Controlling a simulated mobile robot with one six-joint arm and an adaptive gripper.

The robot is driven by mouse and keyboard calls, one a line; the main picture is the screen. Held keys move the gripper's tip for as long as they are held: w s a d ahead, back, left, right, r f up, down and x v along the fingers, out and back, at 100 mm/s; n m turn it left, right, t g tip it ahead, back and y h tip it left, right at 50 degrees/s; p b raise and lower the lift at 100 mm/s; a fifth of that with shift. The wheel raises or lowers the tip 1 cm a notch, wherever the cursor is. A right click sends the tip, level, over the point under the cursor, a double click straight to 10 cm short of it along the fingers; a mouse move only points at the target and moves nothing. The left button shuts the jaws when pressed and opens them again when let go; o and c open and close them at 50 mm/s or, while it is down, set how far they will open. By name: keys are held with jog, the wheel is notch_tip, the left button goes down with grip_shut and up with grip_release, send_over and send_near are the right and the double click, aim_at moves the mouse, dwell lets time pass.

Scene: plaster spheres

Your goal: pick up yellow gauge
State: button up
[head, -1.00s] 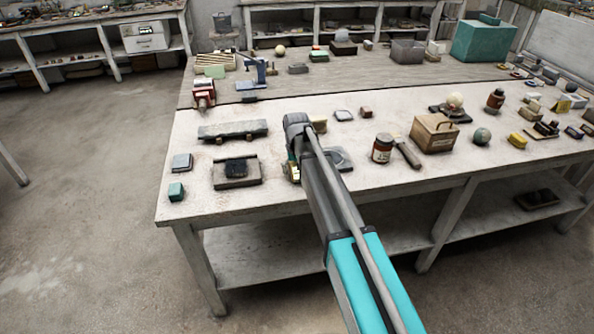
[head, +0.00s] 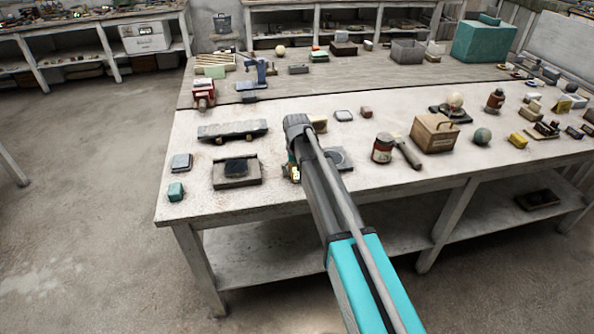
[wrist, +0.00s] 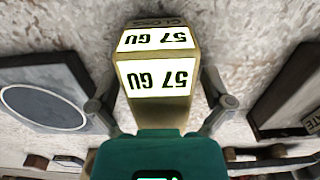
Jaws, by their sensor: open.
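The yellow gauge (wrist: 156,85) is a small dull-yellow block with white labels reading "57 GU" in black, upside down in the wrist view. It stands on the pale bench top. My gripper (wrist: 160,103) is open, with one finger on each side of the gauge; I see narrow gaps, and no clear contact. In the head view, a little of the gauge (head: 293,173) shows beside the end of my arm, which hides most of it and my fingers.
A grey plate with a round disc (wrist: 43,98) lies close left of my gripper in the wrist view, and a dark framed block (wrist: 288,92) close right.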

jog(key=c, duration=1.3)
jog(key=shift+r, duration=0.15)
notch_tip(320, 180, up, 3)
jog(key=p, duration=0.3)
jog(key=shift+s+d+r+p, duration=0.65)
jog(key=shift+s+r+p, duration=1.1)
jog(key=shift+s, duration=0.5)
jog(key=shift+s+d+r+p, duration=0.65)
jog(key=shift+s+r+p, duration=1.05)
jog(key=shift+s, duration=0.55)
jog(key=shift+s+d+r+p, duration=0.65)
jog(key=shift+s+r+p, duration=1.1)
jog(key=shift+s, duration=0.5)
jog(key=shift+f, duration=0.1)
